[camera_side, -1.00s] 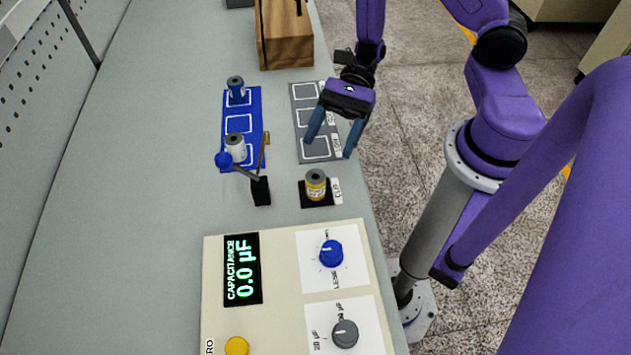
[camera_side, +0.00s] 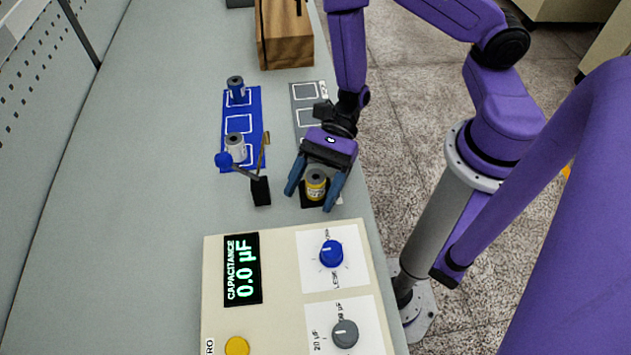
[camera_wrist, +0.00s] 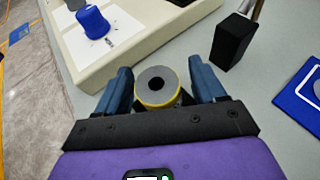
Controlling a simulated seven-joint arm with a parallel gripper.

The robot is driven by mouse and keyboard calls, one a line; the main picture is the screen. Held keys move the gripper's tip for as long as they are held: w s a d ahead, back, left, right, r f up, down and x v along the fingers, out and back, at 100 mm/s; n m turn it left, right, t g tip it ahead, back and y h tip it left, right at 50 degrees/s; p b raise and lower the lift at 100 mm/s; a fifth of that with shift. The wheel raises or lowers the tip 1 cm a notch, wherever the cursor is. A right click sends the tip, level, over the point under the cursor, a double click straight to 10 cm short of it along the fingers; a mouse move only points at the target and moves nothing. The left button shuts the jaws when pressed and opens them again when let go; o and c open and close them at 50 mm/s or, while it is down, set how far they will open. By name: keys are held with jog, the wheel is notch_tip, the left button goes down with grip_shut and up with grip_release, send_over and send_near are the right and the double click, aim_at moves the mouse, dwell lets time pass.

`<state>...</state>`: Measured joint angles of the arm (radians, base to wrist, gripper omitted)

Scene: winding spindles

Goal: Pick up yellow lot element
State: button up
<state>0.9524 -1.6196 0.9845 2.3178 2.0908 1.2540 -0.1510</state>
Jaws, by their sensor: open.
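The yellow lot element (camera_side: 316,186) is a small yellow cylinder with a grey top and a dark centre hole. In the wrist view the yellow element (camera_wrist: 157,88) shows from above, between the two blue fingers. My gripper (camera_side: 311,200) is open, with one finger on each side of the element. My gripper also shows at the bottom of the wrist view (camera_wrist: 160,90). I see a gap at the right finger; contact at the left finger is hard to tell.
The capacitance meter (camera_side: 217,290) with knobs reads 0.0 µF in front. A black block with a blue-knobbed lever (camera_side: 261,191) stands left of the element. A blue mat (camera_side: 239,124) holds a blue and a white cylinder. A grey mat (camera_side: 305,92) and wooden box (camera_side: 287,45) lie behind.

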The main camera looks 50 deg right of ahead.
jog(key=shift+a+f, duration=0.1)
jog(key=shift+a, duration=0.05)
jog(key=c, duration=1.1)
jog(key=shift+c, duration=0.2)
